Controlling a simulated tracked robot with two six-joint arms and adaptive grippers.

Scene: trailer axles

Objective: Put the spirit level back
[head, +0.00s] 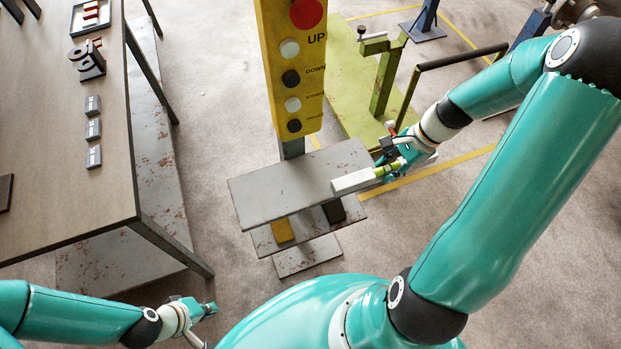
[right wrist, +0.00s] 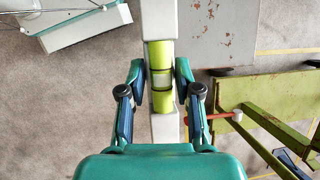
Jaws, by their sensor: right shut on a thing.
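The spirit level is a pale bar (head: 353,181) with a bright green middle. My right gripper (head: 388,165) is shut on it in the head view, and its pale end points left over the right part of the grey stand's top plate (head: 282,193). I cannot tell whether the level touches the plate. In the right wrist view the level (right wrist: 160,52) runs up and down between the two fingers (right wrist: 161,92), which are at its green part. My left gripper (head: 207,309) is low at the left, away from the stand; its jaws are too small to read.
A yellow button panel (head: 291,65) rises behind the stand. A yellow block (head: 282,230) and a dark block (head: 334,211) are on its lower shelf. A workbench (head: 60,200) with small grey blocks is at the left. A green frame (head: 352,105) stands behind right.

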